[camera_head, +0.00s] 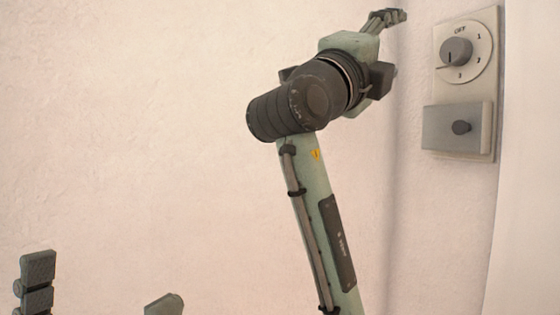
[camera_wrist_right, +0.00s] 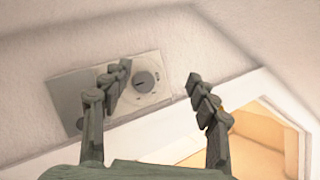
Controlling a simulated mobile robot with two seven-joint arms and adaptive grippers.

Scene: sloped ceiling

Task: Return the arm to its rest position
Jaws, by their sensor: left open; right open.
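My right arm rises through the middle of the head view. Its gripper (camera_head: 388,17) is at the top, left of a wall panel (camera_head: 440,85). The right wrist view shows this gripper (camera_wrist_right: 159,73) open and empty, its two fingers apart. A round dial with a dark knob (camera_head: 456,52) is on the panel, marked OFF, 1, 2 and 3. The knob (camera_wrist_right: 145,80) shows between the fingers in the wrist view, closer to the left finger. My left gripper (camera_head: 100,283) is open at the bottom left of the head view, mostly cut off by the frame.
The pale wall (camera_head: 150,120) is bare to the left of my right arm. A white frame with a warm-lit opening (camera_wrist_right: 260,125) shows at the lower right of the wrist view.

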